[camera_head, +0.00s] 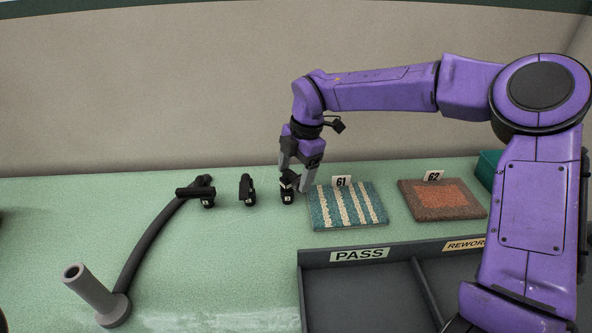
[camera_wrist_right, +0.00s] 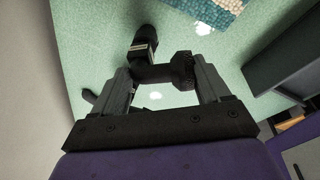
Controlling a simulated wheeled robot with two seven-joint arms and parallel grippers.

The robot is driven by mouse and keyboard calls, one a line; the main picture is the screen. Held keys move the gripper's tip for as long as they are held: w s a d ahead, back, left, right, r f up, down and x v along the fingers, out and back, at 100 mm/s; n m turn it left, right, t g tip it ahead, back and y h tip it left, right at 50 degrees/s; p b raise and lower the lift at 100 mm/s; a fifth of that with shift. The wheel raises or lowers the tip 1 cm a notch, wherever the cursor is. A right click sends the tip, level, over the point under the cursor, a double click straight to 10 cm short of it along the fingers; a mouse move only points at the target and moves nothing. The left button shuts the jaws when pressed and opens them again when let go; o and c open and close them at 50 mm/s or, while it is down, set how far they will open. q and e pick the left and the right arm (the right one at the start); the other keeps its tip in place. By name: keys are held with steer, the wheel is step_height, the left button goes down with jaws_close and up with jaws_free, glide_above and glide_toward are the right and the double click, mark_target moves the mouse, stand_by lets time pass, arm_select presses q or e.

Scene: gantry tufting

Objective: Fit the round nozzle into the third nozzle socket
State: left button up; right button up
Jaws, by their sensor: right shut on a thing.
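My right gripper (camera_head: 297,184) reaches down to the table in the head view and is shut on a small black nozzle (camera_head: 287,196). In the right wrist view the black nozzle (camera_wrist_right: 160,73) lies across between the two grey fingers, with a rounded end at the right finger and a part with a pale label pointing away. Its lower end appears at the table, but I cannot tell whether it touches. Two similar black pieces, one in the middle (camera_head: 247,191) and one at the left (camera_head: 207,197), stand in a row to its left. I cannot tell which is the third socket. My left gripper is not in view.
A dark curved hose (camera_head: 147,240) runs from the left black piece to the foot of a grey hollow post (camera_head: 90,288). Carpet samples 61 (camera_head: 325,215) and 62 (camera_head: 414,202) lie right of the gripper. A grey tray marked PASS (camera_head: 316,285) stands in front.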

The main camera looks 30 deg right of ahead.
steer(key=shift+f+b, duration=0.35)
steer(key=shift+f, duration=0.1)
steer(key=o, duration=1.1)
step_height(320, 180, up, 10)
steer(key=d+b, duration=0.1)
steer(key=d, duration=0.1)
steer(key=shift+s, duration=0.25)
